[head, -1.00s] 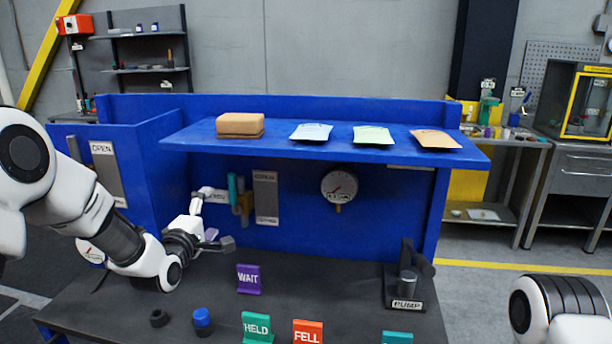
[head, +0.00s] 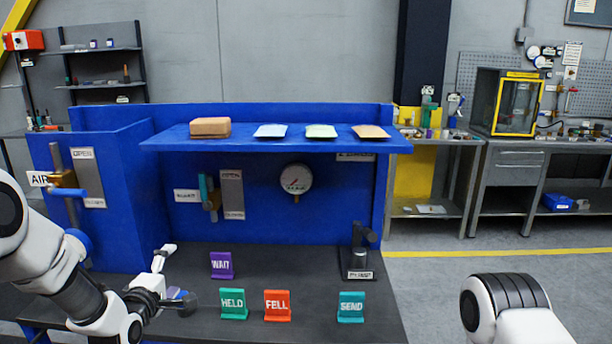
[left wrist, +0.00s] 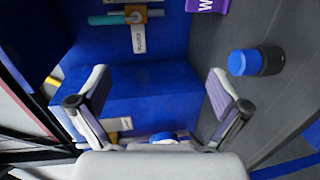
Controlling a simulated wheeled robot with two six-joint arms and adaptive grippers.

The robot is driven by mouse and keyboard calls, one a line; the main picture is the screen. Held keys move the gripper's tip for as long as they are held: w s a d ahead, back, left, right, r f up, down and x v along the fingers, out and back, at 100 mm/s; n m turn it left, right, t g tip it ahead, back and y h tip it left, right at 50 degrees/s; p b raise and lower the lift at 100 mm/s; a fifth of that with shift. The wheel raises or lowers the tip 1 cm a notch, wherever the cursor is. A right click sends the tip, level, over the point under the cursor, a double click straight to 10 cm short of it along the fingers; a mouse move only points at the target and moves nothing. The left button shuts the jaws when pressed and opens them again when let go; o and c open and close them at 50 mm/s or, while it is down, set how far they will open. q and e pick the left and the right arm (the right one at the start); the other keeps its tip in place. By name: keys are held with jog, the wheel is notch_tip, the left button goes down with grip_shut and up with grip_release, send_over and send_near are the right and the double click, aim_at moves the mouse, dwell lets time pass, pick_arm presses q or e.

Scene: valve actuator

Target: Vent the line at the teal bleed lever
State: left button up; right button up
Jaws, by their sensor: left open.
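The teal bleed lever (head: 203,188) stands upright on a brass valve body (head: 213,206) on the blue back panel, with a grey plate (head: 231,190) to its right. It also shows in the left wrist view (left wrist: 108,19), at the top, lying sideways in that picture. My left gripper (head: 176,277) is open and empty, below and left of the lever in the head view and clearly apart from it. In the left wrist view its two fingers (left wrist: 160,92) are spread wide with nothing between the tips. My right gripper is out of view.
A lever with a blue handle (head: 90,191) stands by the OPEN plate at the left. A pressure gauge (head: 296,180) hangs under the shelf (head: 290,145). WAIT (head: 221,265), HELD, FELL and SEND signs stand on the bench. A blue-topped dark cylinder (left wrist: 245,62) is right of my gripper.

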pick_arm(q)
jog(key=s+d+f+g, duration=0.1)
jog(key=s+f, duration=0.1)
jog(key=f, duration=0.2)
jog(key=s+d+f+g, duration=0.1)
jog(key=s+f, duration=0.2)
jog(key=f, duration=0.2)
jog(key=s+f+g, duration=0.1)
jog(key=s+f, duration=0.1)
jog(key=f, duration=0.3)
jog(key=shift+s+d+m+g, duration=0.2)
jog(key=shift+d+m+g, duration=0.1)
jog(key=shift+d+m, duration=0.1)
jog(key=s+d+f+m+g, duration=0.1)
jog(key=s+f+m+g, duration=0.25)
jog(key=s+f, duration=0.65)
jog(key=s+d+f+m+g, duration=0.2)
jog(key=s+f+g, duration=0.2)
jog(key=s+f, duration=0.6)
jog(key=s+r+m+g, duration=0.1)
jog(key=s+m+g, duration=0.4)
jog(key=s+m, duration=0.5)
jog(key=s, duration=0.7)
jog(key=shift+a+r+y, duration=0.2)
jog(key=shift+a+y, duration=0.15)
jog(key=shift+y, duration=0.05)
jog(key=shift+w, duration=0.1)
